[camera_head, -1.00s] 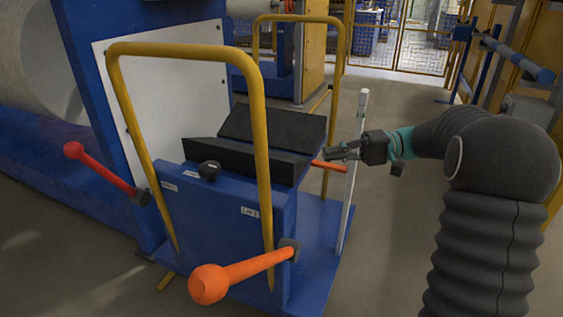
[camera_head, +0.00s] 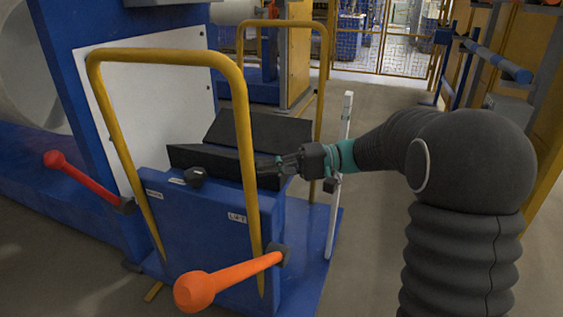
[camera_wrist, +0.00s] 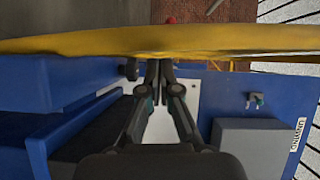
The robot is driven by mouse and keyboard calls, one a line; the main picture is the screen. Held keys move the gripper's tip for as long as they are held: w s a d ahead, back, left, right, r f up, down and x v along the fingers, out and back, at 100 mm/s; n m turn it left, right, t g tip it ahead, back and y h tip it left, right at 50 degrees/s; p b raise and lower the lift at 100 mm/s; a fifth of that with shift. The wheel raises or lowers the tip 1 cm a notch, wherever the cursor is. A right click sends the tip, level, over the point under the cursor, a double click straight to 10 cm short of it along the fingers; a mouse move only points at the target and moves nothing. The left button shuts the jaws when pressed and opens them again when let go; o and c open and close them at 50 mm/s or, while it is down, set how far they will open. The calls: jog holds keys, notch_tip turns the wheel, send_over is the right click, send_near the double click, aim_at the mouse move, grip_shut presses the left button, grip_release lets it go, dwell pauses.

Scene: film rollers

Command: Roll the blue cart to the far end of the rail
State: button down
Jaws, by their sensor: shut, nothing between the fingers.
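The blue cart (camera_head: 205,222) stands in the middle of the head view, with a yellow tube handle (camera_head: 248,150) at its near end and another yellow hoop (camera_head: 322,85) at its far end. A black V-shaped cradle (camera_head: 262,132) lies on top. My gripper (camera_head: 262,168) is shut and empty, beside the near handle's right upright and over the cradle's right part. In the wrist view my gripper (camera_wrist: 158,66) has its tips close to a yellow bar (camera_wrist: 160,40) crossing the top. Contact with the bar is unclear. No rail can be made out with certainty.
An orange-knobbed lever (camera_head: 230,282) sticks out at the cart's near side, and a red-knobbed lever (camera_head: 88,180) at its left. A white post (camera_head: 338,190) rises at the right. A blue machine (camera_head: 90,60) stands left. Floor to the right is clear.

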jog(key=shift+s+a, duration=0.25)
jog(key=shift+s, duration=0.1)
